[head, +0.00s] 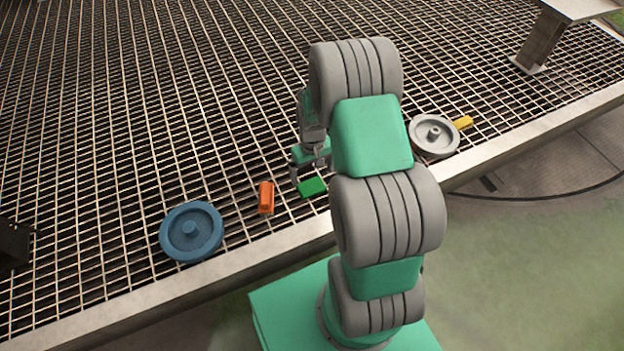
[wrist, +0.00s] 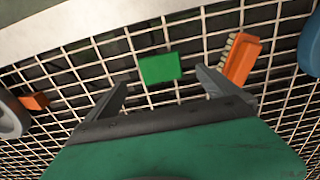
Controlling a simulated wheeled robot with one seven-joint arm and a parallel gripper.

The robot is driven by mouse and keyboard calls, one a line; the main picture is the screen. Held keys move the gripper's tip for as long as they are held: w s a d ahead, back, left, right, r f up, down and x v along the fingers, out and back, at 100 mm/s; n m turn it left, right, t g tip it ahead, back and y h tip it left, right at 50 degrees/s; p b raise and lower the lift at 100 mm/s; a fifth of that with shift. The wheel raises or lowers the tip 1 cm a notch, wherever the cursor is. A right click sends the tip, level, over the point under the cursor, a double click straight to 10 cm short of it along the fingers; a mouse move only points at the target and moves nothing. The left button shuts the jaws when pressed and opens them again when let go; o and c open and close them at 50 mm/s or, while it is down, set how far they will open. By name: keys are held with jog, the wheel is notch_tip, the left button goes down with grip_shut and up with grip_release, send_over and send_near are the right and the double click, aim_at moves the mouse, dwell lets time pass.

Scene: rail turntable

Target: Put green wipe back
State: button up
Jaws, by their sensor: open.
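The green wipe (head: 312,187) is a small flat green block lying on the metal grating near its front edge. It also shows in the wrist view (wrist: 160,68), in front of and between the fingertips. My gripper (head: 308,172) is open and empty, just behind the wipe in the head view. In the wrist view the two fingers of my gripper (wrist: 161,80) are spread wide, one to each side of the wipe. My arm stands close to the right of the wipe in the head view.
An orange brush-like piece (head: 266,198) lies left of the wipe, with a blue disc (head: 191,231) further left. A grey disc (head: 434,136) and a yellow piece (head: 463,123) lie to the right. A grey bracket (head: 545,38) stands at the back right. The grating behind is clear.

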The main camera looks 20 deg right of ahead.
jog(key=s+a+r+t, duration=0.1)
jog(key=s+a+r, duration=0.15)
jog(key=r, duration=0.65)
jog(key=s+a+r, duration=0.1)
jog(key=a+r, duration=0.2)
jog(key=r, duration=0.6)
jog(key=s+a+r, duration=0.2)
jog(key=s+r, duration=0.1)
jog(key=s, duration=0.2)
jog(key=s+a+r+t, duration=0.1)
jog(key=s+a+r, duration=0.1)
jog(key=s+r, duration=0.2)
jog(key=shift+s+a+r+p, duration=0.15)
jog(key=shift+s+a+p, duration=0.15)
jog(key=shift+s, duration=0.5)
notch_tip(320, 180, up, 25)
jog(key=w+a+t+p, duration=0.1)
jog(key=p, duration=2.1)
jog(key=shift+f, duration=0.2)
jog(key=shift+a, duration=0.1)
